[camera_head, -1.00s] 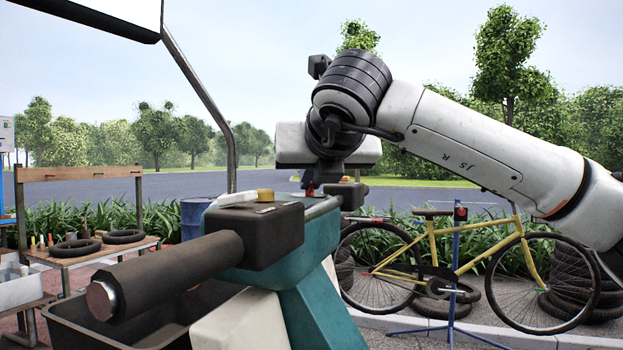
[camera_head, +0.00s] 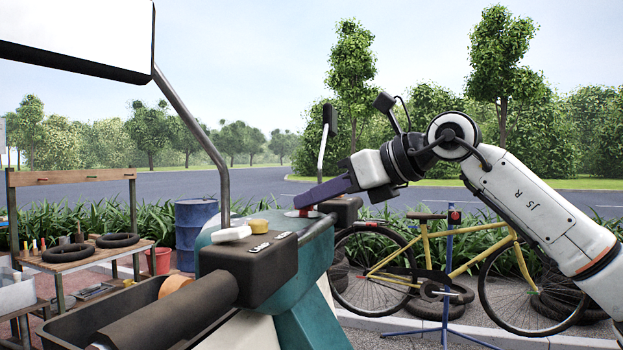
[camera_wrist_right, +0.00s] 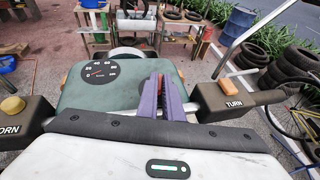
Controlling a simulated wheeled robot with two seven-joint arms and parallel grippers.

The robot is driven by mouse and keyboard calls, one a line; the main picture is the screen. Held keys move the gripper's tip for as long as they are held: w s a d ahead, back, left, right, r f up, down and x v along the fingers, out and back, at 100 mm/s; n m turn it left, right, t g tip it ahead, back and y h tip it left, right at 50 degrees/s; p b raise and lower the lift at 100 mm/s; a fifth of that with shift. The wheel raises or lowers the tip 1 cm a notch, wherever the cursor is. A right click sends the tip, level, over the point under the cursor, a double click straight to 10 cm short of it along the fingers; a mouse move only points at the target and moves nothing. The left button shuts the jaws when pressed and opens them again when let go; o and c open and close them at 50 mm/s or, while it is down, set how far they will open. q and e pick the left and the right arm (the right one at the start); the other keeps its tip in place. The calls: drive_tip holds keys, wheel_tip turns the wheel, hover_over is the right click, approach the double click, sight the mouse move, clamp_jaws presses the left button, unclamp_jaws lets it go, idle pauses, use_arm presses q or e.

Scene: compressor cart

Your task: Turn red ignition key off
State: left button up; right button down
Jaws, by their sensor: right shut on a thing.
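The red ignition key (camera_head: 303,213) sits on the teal dashboard of a scooter-like vehicle (camera_head: 286,241), and only a little red shows beneath my fingertips. My right gripper (camera_head: 300,203) reaches in from the right, tilted downward, with its purple fingers closed at the key. In the right wrist view the two fingers (camera_wrist_right: 164,100) point away over the dashboard, close together, with a bit of the red key (camera_wrist_right: 157,87) showing between them. Most of the key is hidden, so its turn angle cannot be told. My left gripper is not in view.
A dial gauge (camera_wrist_right: 101,71) is left of the fingers. Handlebar blocks with a yellow button (camera_head: 259,225) and an orange switch (camera_wrist_right: 228,87) flank the dashboard. A mirror (camera_head: 80,38) rises at left. A yellow bicycle (camera_head: 440,262) stands behind at right.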

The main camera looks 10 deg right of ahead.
drive_tip(key=shift+w+d+n+g+y+p, duration=0.15)
drive_tip(key=shift+n+g+y+p, duration=0.55)
drive_tip(key=shift+n+g+y, duration=0.15)
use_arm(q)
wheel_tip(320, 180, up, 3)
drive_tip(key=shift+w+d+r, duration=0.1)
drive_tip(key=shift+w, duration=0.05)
use_arm(e)
drive_tip(key=shift+n+g+y, duration=0.25)
drive_tip(key=shift+n+g, duration=0.3)
drive_tip(key=shift+f, duration=0.1)
drive_tip(key=c, duration=1.9)
unclamp_jaws()
